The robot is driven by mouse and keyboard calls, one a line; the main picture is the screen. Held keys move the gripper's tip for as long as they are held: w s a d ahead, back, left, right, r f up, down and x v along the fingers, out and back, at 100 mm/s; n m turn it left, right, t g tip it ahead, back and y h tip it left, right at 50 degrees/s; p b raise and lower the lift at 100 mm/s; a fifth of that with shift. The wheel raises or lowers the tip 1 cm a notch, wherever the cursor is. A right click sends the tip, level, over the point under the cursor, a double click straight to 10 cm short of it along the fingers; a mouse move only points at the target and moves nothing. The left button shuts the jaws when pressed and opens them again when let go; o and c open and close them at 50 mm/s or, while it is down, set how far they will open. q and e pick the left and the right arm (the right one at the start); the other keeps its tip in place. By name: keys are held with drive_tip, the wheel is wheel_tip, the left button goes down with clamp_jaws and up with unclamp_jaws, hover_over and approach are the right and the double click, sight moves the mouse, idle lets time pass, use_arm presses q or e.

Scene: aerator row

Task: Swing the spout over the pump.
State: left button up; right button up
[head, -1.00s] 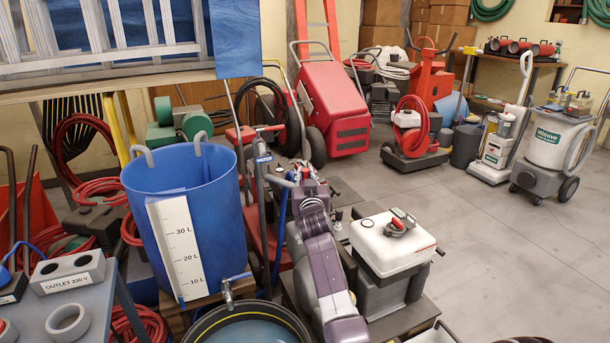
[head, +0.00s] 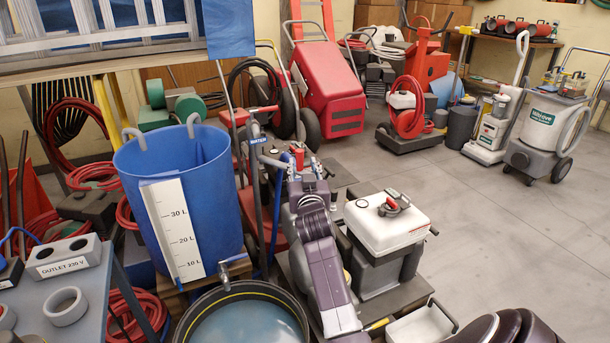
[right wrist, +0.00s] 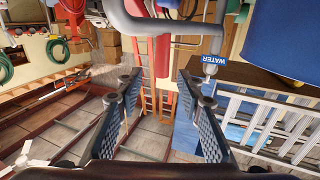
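The grey spout (head: 271,161) sticks out from the top of an upright pipe with a blue WATER label, beside a blue tank. In the right wrist view the spout (right wrist: 165,28) is a bent grey pipe just beyond the fingertips. My right gripper (head: 305,172) is close to the spout's free end in the head view. In the right wrist view my right gripper (right wrist: 158,82) is open, with nothing between its fingers. I cannot tell whether it touches the spout. A white-topped grey unit (head: 366,217), possibly the pump, stands right of my right arm. My left gripper is not in view.
The blue tank (head: 215,205) with a litre scale stands left of the pipe. A round black-rimmed tub (head: 190,325) of water is in front. A grey table (head: 95,310) with an outlet box is at the left. The floor (head: 460,220) is open at the right.

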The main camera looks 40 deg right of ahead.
drive_tip(key=shift+v, duration=2.45)
